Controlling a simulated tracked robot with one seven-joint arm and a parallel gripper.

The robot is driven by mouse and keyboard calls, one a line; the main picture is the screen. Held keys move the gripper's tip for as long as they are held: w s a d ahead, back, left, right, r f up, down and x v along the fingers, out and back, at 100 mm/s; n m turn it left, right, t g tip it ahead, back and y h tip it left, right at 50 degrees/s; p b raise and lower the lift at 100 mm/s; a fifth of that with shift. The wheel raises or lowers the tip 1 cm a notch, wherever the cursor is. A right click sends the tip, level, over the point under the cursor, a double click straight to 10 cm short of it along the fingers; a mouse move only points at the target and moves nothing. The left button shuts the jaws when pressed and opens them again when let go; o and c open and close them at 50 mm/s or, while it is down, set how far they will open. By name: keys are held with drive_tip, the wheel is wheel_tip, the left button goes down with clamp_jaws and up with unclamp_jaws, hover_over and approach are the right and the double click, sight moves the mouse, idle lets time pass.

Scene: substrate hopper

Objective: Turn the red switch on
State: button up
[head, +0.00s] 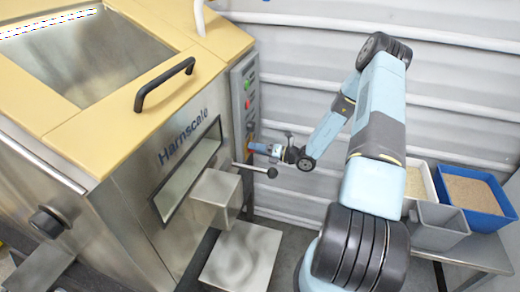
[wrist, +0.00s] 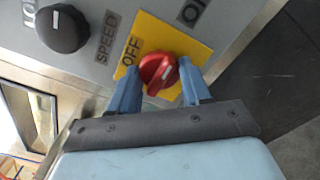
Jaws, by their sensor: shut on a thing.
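The red switch (wrist: 158,73) is a round red knob on a yellow plate (wrist: 186,42) in the wrist view. A white line marks the knob. My gripper (wrist: 160,86) has one blue finger on each side of the knob and is shut on it. In the head view my gripper (head: 254,146) reaches the grey control panel (head: 243,92) on the hopper's side; the red switch is hard to make out there.
A black speed knob (wrist: 62,28) sits left of the switch. The steel hopper (head: 130,195) has a black handle (head: 165,84) and a rod with a black ball end (head: 271,173) just below my gripper. White and blue bins (head: 474,194) stand at the right.

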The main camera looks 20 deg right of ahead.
drive_tip(key=shift+a, duration=0.15)
drive_tip(key=o, duration=1.1)
drive_tip(key=shift+c, duration=0.2)
drive_tip(key=shift+d, duration=0.2)
drive_tip(key=v, duration=1.3)
drive_tip(key=shift+s+d, duration=0.2)
drive_tip(key=shift+d, duration=0.05)
drive_tip(key=shift+f, duration=0.1)
